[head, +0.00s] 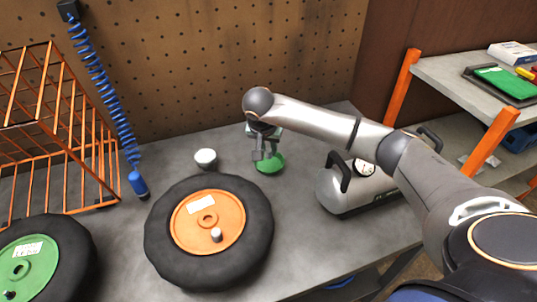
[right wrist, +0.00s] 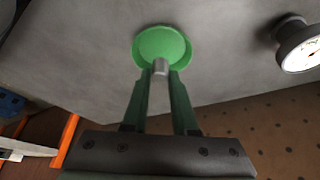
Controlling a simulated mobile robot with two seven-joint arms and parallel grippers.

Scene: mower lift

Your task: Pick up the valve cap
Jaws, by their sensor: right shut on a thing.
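My right gripper (head: 262,157) points down over a shallow green dish (head: 270,164) on the grey bench. In the right wrist view my right gripper (right wrist: 160,74) is shut on a small grey cylinder, the valve cap (right wrist: 161,66), between its green fingertips. The cap overlaps the near edge of the green dish (right wrist: 162,43) in that view; I cannot tell whether it touches the dish. The cap is too small to make out in the head view. My left gripper is not in view.
A black tyre with an orange hub (head: 208,222) lies left of the dish, with a grey-topped stem (head: 216,235). A white cup (head: 206,158) stands behind it. A silver tank (head: 345,188) is at right. A green-hubbed wheel (head: 30,262) and orange rack (head: 60,140) are at left.

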